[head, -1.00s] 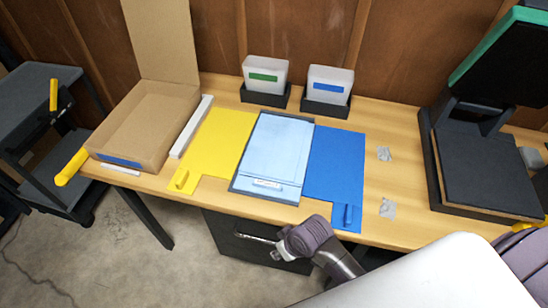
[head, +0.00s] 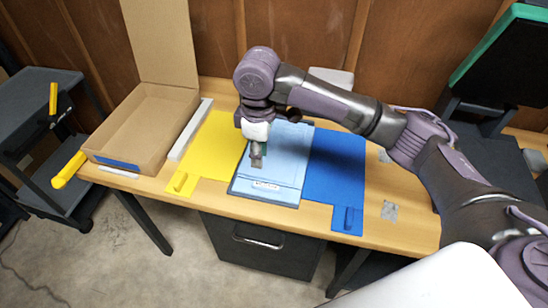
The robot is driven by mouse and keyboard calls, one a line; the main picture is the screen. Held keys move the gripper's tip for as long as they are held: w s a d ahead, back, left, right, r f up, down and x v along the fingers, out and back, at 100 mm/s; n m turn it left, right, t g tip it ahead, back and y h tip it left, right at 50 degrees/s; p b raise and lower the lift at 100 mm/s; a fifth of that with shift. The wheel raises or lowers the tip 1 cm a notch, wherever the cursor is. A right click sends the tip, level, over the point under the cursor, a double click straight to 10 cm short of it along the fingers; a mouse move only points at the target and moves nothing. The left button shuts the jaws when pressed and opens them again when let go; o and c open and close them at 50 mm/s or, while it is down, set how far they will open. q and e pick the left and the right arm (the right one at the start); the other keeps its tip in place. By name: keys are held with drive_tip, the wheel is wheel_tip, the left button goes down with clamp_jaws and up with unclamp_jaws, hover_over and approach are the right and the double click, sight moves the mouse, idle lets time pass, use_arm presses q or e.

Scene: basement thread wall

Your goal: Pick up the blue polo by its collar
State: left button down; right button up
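The blue polo (head: 285,165) lies folded flat and light blue on the table, between the yellow and blue panels. Its lower part with a small white label (head: 267,185) shows near the front edge. My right gripper (head: 257,162) hangs over the polo's left side, fingers pointing down. Its fingers look narrow and close together, but I cannot tell whether they are open or whether they touch the cloth. My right arm hides part of the polo's far end. My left gripper is not in view.
A yellow panel (head: 212,145) and a blue panel (head: 335,175) flank the polo. An open cardboard box (head: 140,125) stands at the left, with a white strip (head: 190,130) beside it. A black-and-green device (head: 500,65) stands at the right.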

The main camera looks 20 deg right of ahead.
sight(264, 185)
drive_tip(key=f, duration=0.4)
drive_tip(key=f+p, duration=0.1)
drive_tip(key=f, duration=0.3)
drive_tip(key=d+f, duration=0.1)
drive_tip(key=f, duration=0.3)
drive_tip(key=shift+w+f, duration=0.15)
drive_tip(key=shift+f, duration=0.1)
clamp_jaws()
